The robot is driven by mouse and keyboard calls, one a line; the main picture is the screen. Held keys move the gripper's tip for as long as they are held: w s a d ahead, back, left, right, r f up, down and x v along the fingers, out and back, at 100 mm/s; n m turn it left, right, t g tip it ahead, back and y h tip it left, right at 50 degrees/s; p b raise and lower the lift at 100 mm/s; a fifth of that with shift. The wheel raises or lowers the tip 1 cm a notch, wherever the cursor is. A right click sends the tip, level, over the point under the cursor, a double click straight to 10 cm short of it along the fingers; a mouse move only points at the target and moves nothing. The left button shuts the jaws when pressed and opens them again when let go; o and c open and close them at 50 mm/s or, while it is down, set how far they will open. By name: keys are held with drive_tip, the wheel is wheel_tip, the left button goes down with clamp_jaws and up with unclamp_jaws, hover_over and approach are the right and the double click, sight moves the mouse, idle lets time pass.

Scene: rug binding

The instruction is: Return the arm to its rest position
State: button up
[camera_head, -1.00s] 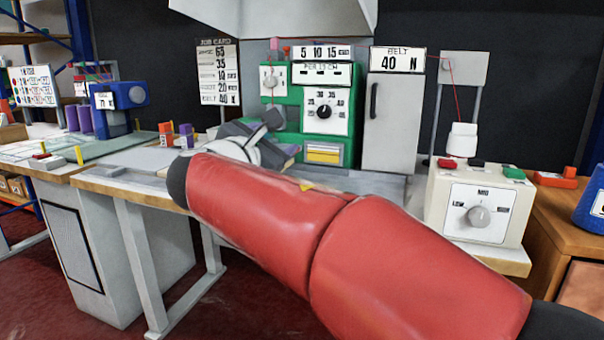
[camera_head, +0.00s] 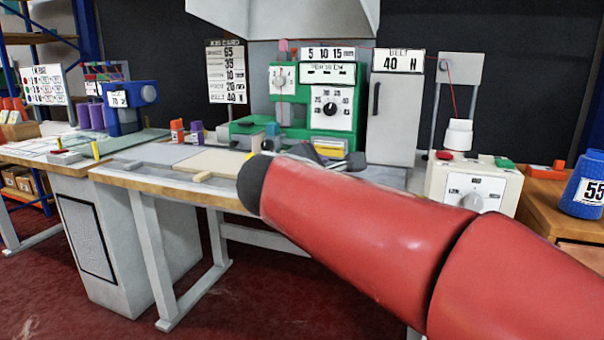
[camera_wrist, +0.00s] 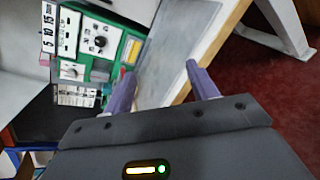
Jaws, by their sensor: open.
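My red arm crosses the lower right of the head view, in front of the workbench (camera_head: 150,181). My gripper is mostly hidden behind the arm there; a grey part of it shows near the green machine. In the wrist view my gripper (camera_wrist: 157,80) is open, with two purple-grey fingers apart and nothing between them. The green sewing machine (camera_head: 345,122) with its dials stands at the back of the bench. It also shows tilted in the wrist view (camera_wrist: 97,62), beyond the left finger.
A white box with a knob (camera_head: 447,186) stands at the bench's right end. A grey cabinet (camera_head: 396,130) stands beside the machine. A blue container (camera_head: 585,190) is at far right. Red floor (camera_head: 250,305) is open in front of the bench.

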drive_tip(key=s+d+f+m+g+y, duration=0.2)
drive_tip(key=s+d+f+m+g, duration=0.1)
drive_tip(key=s+d+f+m, duration=0.3)
drive_tip(key=s+d+f+m+g+y, duration=0.2)
drive_tip(key=s+d+f+m+g, duration=0.2)
drive_tip(key=s+f+m, duration=0.5)
drive_tip(key=s+d+f, duration=0.2)
drive_tip(key=s, duration=0.3)
drive_tip(key=shift+s+d+m+p, duration=0.15)
drive_tip(key=shift+m+p, duration=0.2)
drive_tip(key=shift+m, duration=0.05)
drive_tip(key=s+f+m, duration=0.1)
drive_tip(key=s+a+f+m+y, duration=0.1)
drive_tip(key=s+f+m, duration=0.1)
drive_tip(key=s+f+m+y, duration=0.1)
drive_tip(key=s+m, duration=0.1)
drive_tip(key=shift+a+f+g, duration=0.3)
drive_tip(key=shift+a, duration=0.1)
